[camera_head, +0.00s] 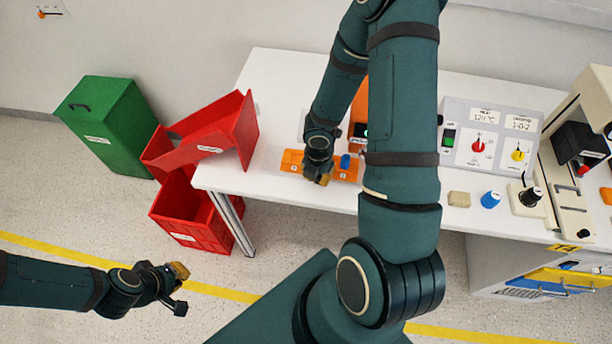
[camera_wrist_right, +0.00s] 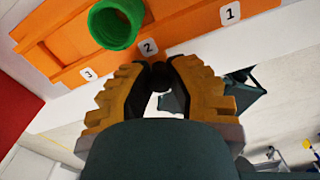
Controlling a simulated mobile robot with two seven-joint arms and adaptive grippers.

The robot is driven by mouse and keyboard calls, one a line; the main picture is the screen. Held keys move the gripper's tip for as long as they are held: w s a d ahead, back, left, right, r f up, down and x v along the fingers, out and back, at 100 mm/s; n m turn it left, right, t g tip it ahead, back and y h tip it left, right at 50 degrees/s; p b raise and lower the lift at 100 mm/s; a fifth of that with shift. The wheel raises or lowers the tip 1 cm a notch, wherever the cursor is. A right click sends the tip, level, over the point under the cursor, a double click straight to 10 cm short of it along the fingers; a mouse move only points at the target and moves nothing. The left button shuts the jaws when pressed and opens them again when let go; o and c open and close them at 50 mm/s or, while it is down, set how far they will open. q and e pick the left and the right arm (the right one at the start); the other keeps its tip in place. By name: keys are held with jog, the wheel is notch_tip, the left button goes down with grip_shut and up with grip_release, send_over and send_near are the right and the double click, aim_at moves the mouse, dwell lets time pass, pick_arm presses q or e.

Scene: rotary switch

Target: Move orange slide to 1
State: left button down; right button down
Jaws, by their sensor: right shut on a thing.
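The orange slide panel (camera_head: 292,160) lies near the front edge of the white table, with a blue knob (camera_head: 346,161) on its right part. In the right wrist view the panel (camera_wrist_right: 190,22) carries labels 3, 2 and 1 from left to right. My right gripper (camera_head: 320,178) is over the panel's front side. In the wrist view its fingers (camera_wrist_right: 159,76) close on a small dark thing beside label 2, mostly hidden by the pads. My left gripper (camera_head: 178,287) hangs over the floor, far from the panel.
Red bins (camera_head: 185,225) and a green bin (camera_head: 108,125) stand left of the table (camera_head: 275,80). A grey control panel (camera_head: 490,135) with red and yellow knobs is at the right. A blue-topped knob (camera_head: 490,199) and a beige block (camera_head: 459,199) lie before it. My right arm hides the table's middle.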

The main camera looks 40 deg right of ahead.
jog(key=shift+s+d, duration=0.1)
jog(key=shift+s, duration=0.05)
jog(key=c, duration=0.8)
grip_release()
jog(key=shift+c, duration=0.2)
notch_tip(320, 180, up, 12)
jog(key=shift+c, duration=0.3)
